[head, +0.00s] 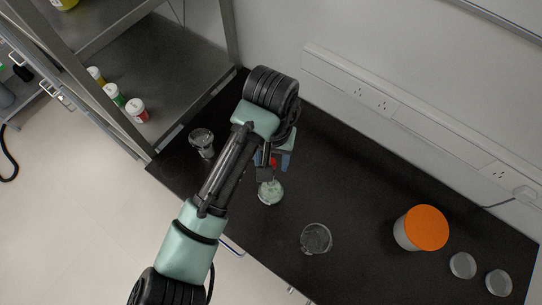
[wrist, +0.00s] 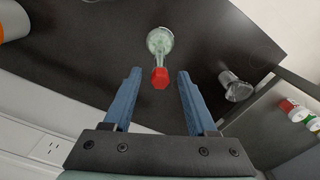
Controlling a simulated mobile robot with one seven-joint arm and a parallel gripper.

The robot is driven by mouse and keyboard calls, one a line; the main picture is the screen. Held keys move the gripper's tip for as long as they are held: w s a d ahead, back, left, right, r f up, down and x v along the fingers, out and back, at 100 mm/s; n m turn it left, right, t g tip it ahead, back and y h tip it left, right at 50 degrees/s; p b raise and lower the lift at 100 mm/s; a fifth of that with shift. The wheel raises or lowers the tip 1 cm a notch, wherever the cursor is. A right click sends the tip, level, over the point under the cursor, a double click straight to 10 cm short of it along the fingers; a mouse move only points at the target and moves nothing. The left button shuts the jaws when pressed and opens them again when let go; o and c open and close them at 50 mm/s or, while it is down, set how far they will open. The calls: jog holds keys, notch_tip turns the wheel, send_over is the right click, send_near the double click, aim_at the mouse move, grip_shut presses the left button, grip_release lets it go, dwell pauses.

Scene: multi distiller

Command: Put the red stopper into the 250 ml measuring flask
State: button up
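The measuring flask (wrist: 160,41) is clear glass with a round, pale greenish body, and stands upright on the dark bench; its body also shows in the head view (head: 270,192). The red stopper (wrist: 160,78) appears at the top of the flask's neck in the wrist view, in line with it; how deep it sits I cannot tell. A bit of the red shows in the head view (head: 272,162), partly hidden by my arm. My gripper (wrist: 158,73) is open, its blue fingers apart on either side of the stopper with a visible gap at each side.
A glass vessel (head: 202,142) stands left of the flask and a clear glass dish or beaker (head: 316,239) to its right. An orange-topped container (head: 426,228) and two small dishes (head: 462,265) are farther right. A metal shelf (head: 165,65) with small jars borders the left.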

notch_tip(320, 180, up, 13)
jog(key=p, duration=0.2)
dwell(0.5)
dwell(0.5)
